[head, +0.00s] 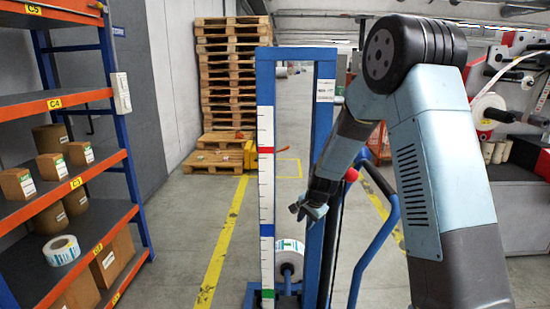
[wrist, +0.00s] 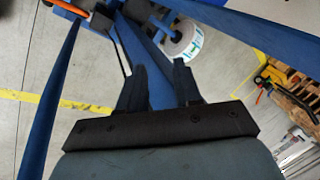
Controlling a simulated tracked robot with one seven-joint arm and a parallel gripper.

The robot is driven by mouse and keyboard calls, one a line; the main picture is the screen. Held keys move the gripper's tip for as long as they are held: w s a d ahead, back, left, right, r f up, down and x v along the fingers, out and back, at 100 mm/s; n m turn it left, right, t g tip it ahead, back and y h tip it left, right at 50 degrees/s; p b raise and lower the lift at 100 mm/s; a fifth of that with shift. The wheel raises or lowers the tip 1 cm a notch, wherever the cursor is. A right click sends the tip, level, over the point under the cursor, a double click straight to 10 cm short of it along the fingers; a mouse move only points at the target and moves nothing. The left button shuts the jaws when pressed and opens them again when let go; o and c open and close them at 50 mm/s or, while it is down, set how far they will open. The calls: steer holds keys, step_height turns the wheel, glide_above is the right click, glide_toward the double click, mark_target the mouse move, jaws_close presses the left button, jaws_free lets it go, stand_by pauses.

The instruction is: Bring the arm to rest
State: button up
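My gripper (head: 308,210) shows in the head view at the end of my raised blue-grey arm, near the middle of the picture. It appears in front of or beside the right post of a blue frame (head: 265,66); the exact gap cannot be told. In the wrist view my gripper (wrist: 160,85) has its two dark fingers apart with nothing between them. Below and beyond the fingers, a white label roll (wrist: 182,40) sits low on the blue frame. The same roll shows in the head view (head: 290,259).
An orange and blue shelf rack (head: 60,101) with boxes and rolls stands at the left. Stacked pallets (head: 232,75) stand at the back. A blue curved handle (head: 372,250) is close to my arm. The rewinder machine (head: 510,120) is at the right. Floor left of the frame is clear.

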steer(key=s+d+r+n+t, duration=0.1)
steer(key=s+d+r+n, duration=0.2)
steer(key=s+r, duration=0.65)
steer(key=s+d+r+n, duration=0.2)
steer(key=s+d+r, duration=0.2)
steer(key=s+r, duration=0.55)
steer(key=s+d+r+n+h, duration=0.1)
steer(key=s+r, duration=0.3)
steer(key=s, duration=0.5)
steer(key=s+d+r+n+h, duration=0.1)
steer(key=s+d+r+n, duration=0.2)
steer(key=s, duration=0.7)
steer(key=shift+d+r+t, duration=0.4)
steer(key=shift+d+r, duration=0.45)
steer(key=shift+r, duration=0.05)
